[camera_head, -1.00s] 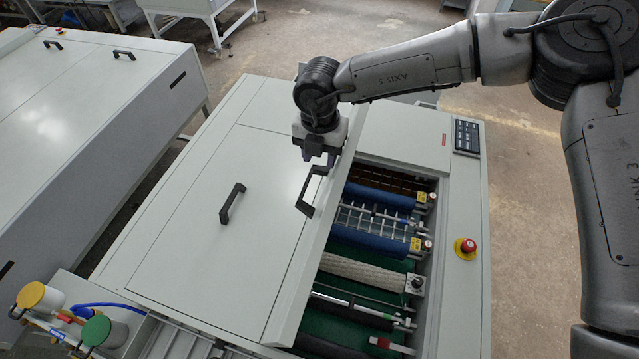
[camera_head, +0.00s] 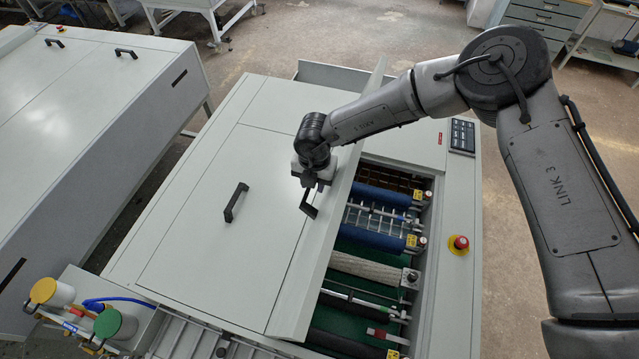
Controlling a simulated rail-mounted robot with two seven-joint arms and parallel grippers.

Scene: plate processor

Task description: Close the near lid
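The near lid (camera_head: 322,252) is open and stands up steeply from the plate processor, seen nearly edge-on as a pale slanted strip. A dark handle (camera_head: 308,210) shows at its left side. My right gripper (camera_head: 311,185) comes in from the right, over the lid, and sits at the upper end of this handle, hiding part of it. Its fingertips are small and dark, so I cannot tell whether they are shut on the handle. My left gripper is not in view.
The open bay right of the lid shows blue rollers (camera_head: 376,238) and a pale roller (camera_head: 365,268). A red emergency button (camera_head: 460,242) and keypad (camera_head: 462,136) are on the right cover. A flat closed panel with a handle (camera_head: 234,203) lies left.

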